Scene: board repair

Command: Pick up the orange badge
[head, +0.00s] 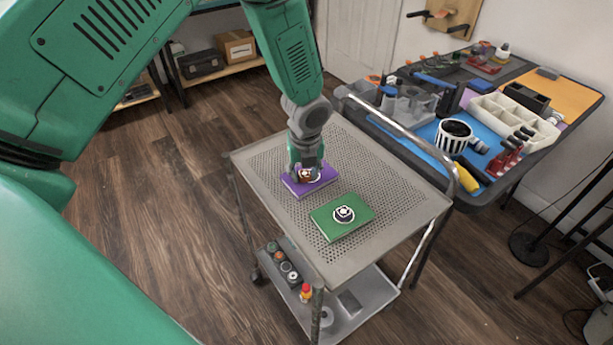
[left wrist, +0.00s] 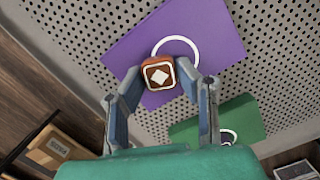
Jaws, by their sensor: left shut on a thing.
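The orange badge (left wrist: 158,73), a small rounded block with a white diamond on a brown face, is between the fingertips of my left gripper (left wrist: 157,80), which is shut on it. In the head view my left gripper (head: 306,168) points down over the purple board (head: 326,180), and the badge (head: 306,175) is mostly hidden by the fingers. In the left wrist view the purple board (left wrist: 215,40) lies below, and its white ring is partly covered by the badge. I cannot tell whether the badge still touches the board. My right gripper is not in view.
A green board (head: 330,225) with a dark round badge (head: 344,214) lies near the purple one on the perforated cart top (head: 380,180). The cart's rail (head: 410,125) borders the far side. A cluttered workbench (head: 585,100) with a striped mug (head: 453,136) stands behind.

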